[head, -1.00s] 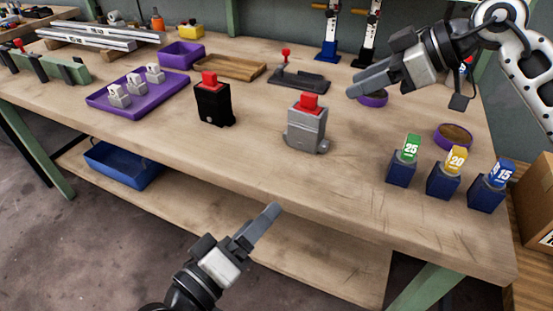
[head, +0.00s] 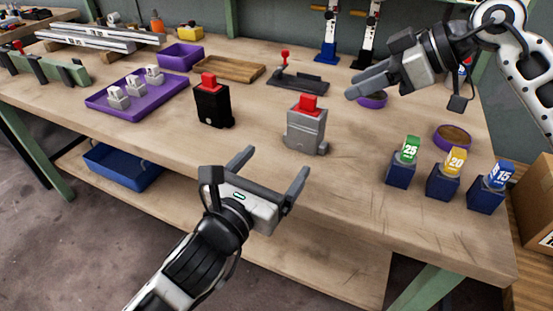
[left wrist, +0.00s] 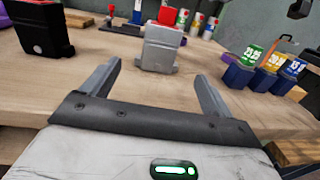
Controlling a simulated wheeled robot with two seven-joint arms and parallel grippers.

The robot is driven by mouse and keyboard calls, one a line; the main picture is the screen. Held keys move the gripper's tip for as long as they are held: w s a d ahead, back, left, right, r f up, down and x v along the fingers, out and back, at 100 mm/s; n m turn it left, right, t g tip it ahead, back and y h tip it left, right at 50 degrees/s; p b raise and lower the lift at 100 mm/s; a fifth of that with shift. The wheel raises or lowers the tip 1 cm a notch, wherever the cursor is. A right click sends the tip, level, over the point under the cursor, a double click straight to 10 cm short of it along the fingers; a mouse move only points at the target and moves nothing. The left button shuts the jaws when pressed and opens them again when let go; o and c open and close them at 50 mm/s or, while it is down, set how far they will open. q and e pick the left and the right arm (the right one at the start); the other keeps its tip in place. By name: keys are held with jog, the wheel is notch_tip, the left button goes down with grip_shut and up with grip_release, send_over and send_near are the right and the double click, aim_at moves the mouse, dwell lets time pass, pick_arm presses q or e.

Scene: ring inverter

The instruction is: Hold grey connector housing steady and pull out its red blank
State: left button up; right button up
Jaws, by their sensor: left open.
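The grey connector housing (head: 305,133) stands upright on the workbench, with the red blank (head: 309,103) seated in its top. In the left wrist view the housing (left wrist: 159,48) and its red blank (left wrist: 167,16) show ahead, between the fingers in the picture. My left gripper (head: 272,166) is open and empty, in front of the housing near the bench's front edge, its fingers pointing toward it without touching. My right gripper (head: 358,88) is behind and to the right of the housing, above the bench, pointing left. Its fingers overlap in the picture, so its opening cannot be told.
A black housing with a red top (head: 212,103) stands left of the grey one. Several numbered blue blocks (head: 401,168) stand at the right. A purple tray (head: 131,108) holds small white parts. Purple-rimmed bowls (head: 453,139) sit at the right. The bench between left gripper and housing is clear.

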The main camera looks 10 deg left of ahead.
aim_at(310, 120)
pick_arm(q)
jog(key=x, duration=1.6)
jog(key=shift+s, duration=0.1)
